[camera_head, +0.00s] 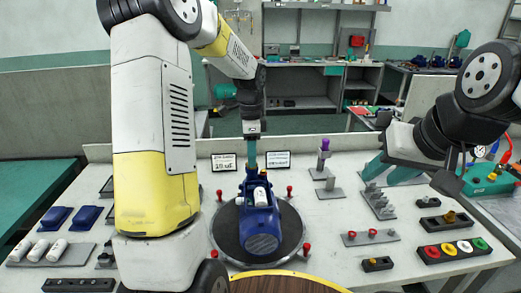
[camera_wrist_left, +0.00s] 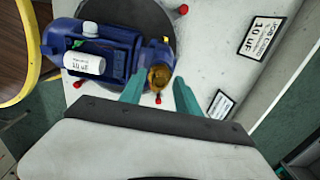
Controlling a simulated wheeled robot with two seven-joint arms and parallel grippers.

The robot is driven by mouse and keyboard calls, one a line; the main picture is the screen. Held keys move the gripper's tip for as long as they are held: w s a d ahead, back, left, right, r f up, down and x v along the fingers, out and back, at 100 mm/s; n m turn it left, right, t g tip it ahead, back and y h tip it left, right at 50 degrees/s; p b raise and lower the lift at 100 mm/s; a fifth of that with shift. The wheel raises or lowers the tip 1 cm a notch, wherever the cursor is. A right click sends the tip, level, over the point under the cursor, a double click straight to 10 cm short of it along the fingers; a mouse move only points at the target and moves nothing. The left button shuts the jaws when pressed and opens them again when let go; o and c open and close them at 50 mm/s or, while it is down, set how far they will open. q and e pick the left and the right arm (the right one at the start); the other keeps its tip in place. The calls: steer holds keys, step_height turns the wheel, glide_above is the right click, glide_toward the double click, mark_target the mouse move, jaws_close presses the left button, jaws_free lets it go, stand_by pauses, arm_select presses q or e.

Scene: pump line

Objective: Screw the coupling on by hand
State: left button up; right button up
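The blue pump (camera_head: 260,215) lies on a dark round turntable (camera_head: 226,238); it also shows in the left wrist view (camera_wrist_left: 120,50). A brass-coloured round fitting, perhaps the coupling (camera_wrist_left: 158,77), sits at the pump's end. My left gripper (camera_head: 252,165) is above that end, pointing down. In the left wrist view its two teal fingers (camera_wrist_left: 157,90) stand apart, one on each side of the fitting, with gaps visible. Whether the tips reach its height I cannot tell. My right gripper (camera_head: 376,181) hangs over the bench at the right, its teal fingers apart and empty.
Red-knobbed pins (camera_head: 306,249) surround the turntable. Two label cards (camera_head: 277,160) stand behind the pump. A purple-topped post (camera_head: 323,150), metal holders (camera_head: 377,203) and a strip of coloured rings (camera_head: 455,249) are at the right. White cylinders (camera_head: 50,250) and blue parts (camera_head: 87,216) are at the left.

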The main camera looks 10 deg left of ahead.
arm_select(q)
steer(key=shift+n, duration=1.7)
steer(key=n, duration=0.3)
steer(key=shift+n, duration=0.3)
jaws_close()
